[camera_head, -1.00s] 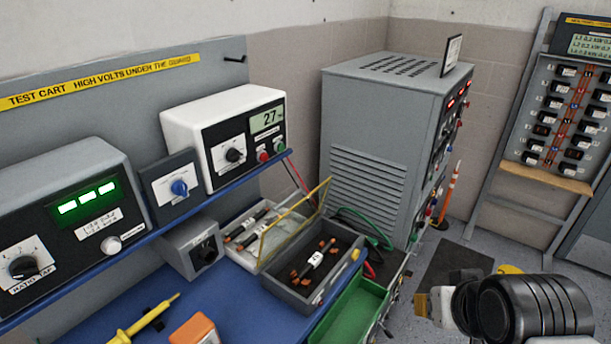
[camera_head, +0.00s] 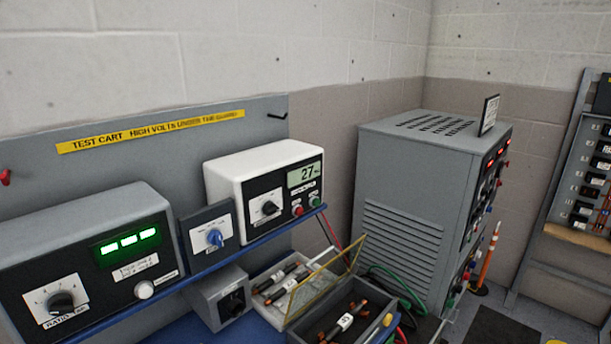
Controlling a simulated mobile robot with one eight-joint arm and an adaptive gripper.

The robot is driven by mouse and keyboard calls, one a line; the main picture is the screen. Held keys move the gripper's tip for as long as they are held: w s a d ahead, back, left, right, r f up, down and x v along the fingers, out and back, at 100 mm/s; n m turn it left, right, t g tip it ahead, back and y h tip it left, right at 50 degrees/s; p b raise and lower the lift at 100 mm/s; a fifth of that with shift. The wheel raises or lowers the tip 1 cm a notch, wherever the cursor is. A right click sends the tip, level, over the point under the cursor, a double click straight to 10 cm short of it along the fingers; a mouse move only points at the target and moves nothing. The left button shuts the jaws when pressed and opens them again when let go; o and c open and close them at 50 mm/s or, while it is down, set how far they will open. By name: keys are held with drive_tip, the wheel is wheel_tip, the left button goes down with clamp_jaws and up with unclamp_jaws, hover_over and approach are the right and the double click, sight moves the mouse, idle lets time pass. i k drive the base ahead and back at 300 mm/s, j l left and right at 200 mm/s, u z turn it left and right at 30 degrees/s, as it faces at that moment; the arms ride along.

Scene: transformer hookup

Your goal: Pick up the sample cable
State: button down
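A short black cable piece (camera_head: 344,324) with copper-coloured ends and a white label lies in a dark grey open bin (camera_head: 384,329) at the bottom centre. Similar short black pieces (camera_head: 278,278) with white labels lie in a lighter tray (camera_head: 268,310) just behind and left, under a tilted clear lid with a yellow frame (camera_head: 327,272). I cannot read the labels, so I cannot tell which one is the sample cable. My gripper is not in view.
On the blue-edged shelf stand a green-display meter (camera_head: 90,262), a blue-knob box (camera_head: 208,240) and a white meter (camera_head: 265,200) reading 27. A large grey cabinet (camera_head: 410,225) stands right of the bins. An orange-and-white post (camera_head: 488,262) stands beyond it.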

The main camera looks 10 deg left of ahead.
sight(346, 320)
drive_tip(key=l+u, duration=0.25)
drive_tip(key=l, duration=1.2)
